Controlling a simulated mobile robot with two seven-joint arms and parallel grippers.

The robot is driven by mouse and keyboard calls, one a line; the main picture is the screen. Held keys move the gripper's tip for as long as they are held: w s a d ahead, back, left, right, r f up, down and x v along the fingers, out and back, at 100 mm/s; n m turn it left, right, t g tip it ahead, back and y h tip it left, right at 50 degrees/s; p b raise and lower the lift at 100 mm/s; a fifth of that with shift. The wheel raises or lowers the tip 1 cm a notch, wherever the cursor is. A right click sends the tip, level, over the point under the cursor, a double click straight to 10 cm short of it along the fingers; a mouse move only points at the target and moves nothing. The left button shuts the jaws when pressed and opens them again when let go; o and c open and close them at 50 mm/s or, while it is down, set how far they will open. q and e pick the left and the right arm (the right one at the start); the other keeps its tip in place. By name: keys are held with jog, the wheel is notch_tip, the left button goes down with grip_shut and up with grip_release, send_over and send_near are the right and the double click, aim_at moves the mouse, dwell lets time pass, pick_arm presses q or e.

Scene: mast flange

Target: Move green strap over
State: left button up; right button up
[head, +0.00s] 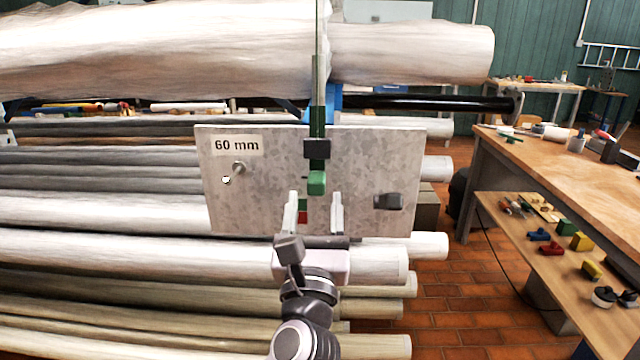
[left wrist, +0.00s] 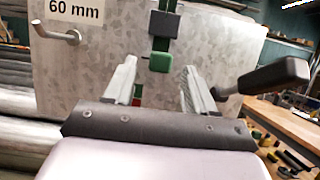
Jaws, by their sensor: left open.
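The green strap (head: 317,120) hangs down over the front of a grey metal plate (head: 350,150) marked "60 mm". It has a black slider (head: 317,149) and ends in a bright green tab (head: 316,183). In the left wrist view, the tab (left wrist: 160,62) hangs below the black slider (left wrist: 163,24). My left gripper (head: 314,198) is open and empty, just below the tab. Its fingers point up towards the plate, one on each side of the tab's line in the wrist view (left wrist: 158,78). My right gripper is out of view.
The plate carries a metal peg (head: 238,168) at left and a black handle (head: 388,201) at right. A small red and green patch (head: 302,211) shows between my fingers. Long rolls (head: 150,212) lie behind. A workbench (head: 560,165) stands at right.

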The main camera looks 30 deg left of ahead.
aim_at(316, 193)
pick_arm(q)
jog(key=shift+p+x, duration=0.35)
jog(key=shift+x, duration=1.5)
grip_shut()
notch_tip(316, 193, down, 6)
jog(key=b, duration=0.3)
jog(key=shift+r, duration=0.1)
grip_release()
jog(key=shift+r, duration=0.1)
